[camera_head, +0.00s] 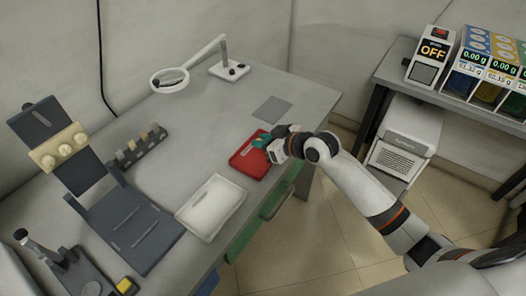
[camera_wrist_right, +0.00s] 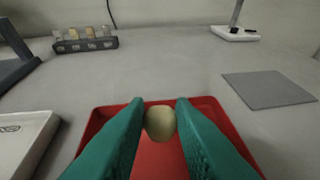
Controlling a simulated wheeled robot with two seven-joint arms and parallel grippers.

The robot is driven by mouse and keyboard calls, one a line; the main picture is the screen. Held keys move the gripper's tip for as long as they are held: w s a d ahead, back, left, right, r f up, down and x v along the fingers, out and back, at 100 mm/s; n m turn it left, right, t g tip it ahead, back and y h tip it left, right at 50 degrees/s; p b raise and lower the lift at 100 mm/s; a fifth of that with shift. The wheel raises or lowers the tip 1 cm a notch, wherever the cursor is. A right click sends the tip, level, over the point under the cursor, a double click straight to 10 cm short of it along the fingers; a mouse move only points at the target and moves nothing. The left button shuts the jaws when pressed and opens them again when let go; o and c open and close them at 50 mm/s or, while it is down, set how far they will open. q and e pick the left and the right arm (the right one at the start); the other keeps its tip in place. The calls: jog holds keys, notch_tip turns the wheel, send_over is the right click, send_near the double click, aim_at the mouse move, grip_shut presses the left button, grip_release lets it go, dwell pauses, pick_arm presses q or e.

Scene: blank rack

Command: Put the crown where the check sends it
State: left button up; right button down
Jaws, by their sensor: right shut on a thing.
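The crown (camera_wrist_right: 160,123), a small rounded cream-coloured piece, shows in the right wrist view between the green fingertips. My right gripper (camera_head: 262,141) is shut on it, over the red tray (camera_head: 243,164). Whether the crown touches the tray floor, I cannot tell. In the head view the crown is hidden by the fingers. The red tray lies at the bench's right edge and its rim also shows in the right wrist view (camera_wrist_right: 92,126). My left gripper is not in view.
A white tray (camera_head: 211,206) lies left of the red one. A grey mat (camera_head: 272,110), a ring lamp (camera_head: 170,80) and a small dark rack (camera_head: 139,149) stand farther back. A dark stand holds a cream block (camera_head: 58,147). A side shelf carries a box reading OFF (camera_head: 430,57).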

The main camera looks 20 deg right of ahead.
jog(key=shift+f, duration=2)
jog(key=shift+f, duration=0.1)
jog(key=c, duration=1.2)
grip_release()
jog(key=shift+c, duration=0.2)
